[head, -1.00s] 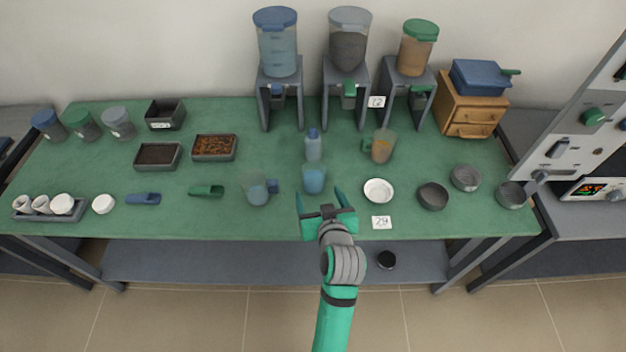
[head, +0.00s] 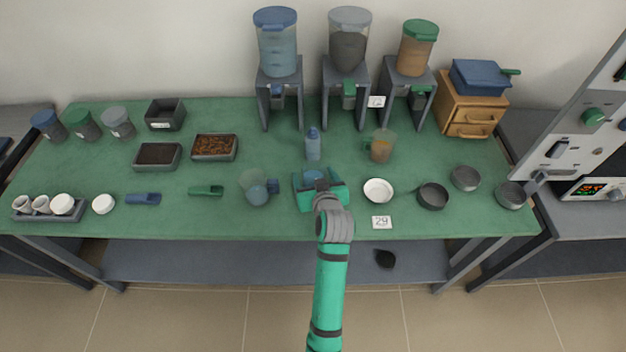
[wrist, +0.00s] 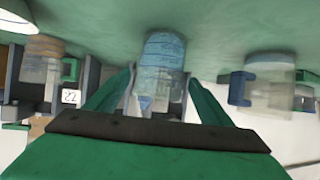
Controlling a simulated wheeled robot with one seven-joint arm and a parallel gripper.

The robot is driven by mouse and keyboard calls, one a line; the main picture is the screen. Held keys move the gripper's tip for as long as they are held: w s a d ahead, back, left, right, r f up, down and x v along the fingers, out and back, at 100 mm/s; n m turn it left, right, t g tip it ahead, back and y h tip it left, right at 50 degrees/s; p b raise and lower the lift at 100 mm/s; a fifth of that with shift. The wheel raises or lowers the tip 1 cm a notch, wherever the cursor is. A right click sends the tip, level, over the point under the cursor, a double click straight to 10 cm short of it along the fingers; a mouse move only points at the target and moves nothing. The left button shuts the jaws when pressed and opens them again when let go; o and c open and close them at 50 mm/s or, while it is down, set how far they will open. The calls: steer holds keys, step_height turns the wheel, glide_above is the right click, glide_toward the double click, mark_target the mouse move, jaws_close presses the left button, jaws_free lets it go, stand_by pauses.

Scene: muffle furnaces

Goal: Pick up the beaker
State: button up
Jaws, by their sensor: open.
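The clear beaker (head: 314,177) with blue contents stands upright near the table's front edge. It is partly hidden by my gripper in the head view. My gripper (head: 317,183) is open, with one finger on either side of the beaker. In the wrist view, which is upside down, the beaker (wrist: 164,52) stands between the two fingers of my gripper (wrist: 160,82). I cannot tell whether a finger touches it.
A jug with a blue handle (head: 256,188) stands close on the left. A blue bottle (head: 313,146) stands behind the beaker. A white bowl (head: 378,190) is on the right, with dark bowls (head: 432,196) beyond. Dispensers (head: 348,75) stand at the back.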

steer(key=shift+w+a+f, duration=0.1)
steer(key=shift+w+f, duration=0.2)
steer(key=shift+w, duration=0.3)
steer(key=c, duration=1.7)
steer(key=shift+r, duration=0.1)
steer(key=shift+r, duration=0.85)
steer(key=s+a+r, duration=0.6)
steer(key=s+r, duration=0.5)
steer(key=s, duration=0.1)
steer(key=shift+s+a+r, duration=0.15)
steer(key=shift+s+a, duration=0.05)
steer(key=shift+a, duration=0.1)
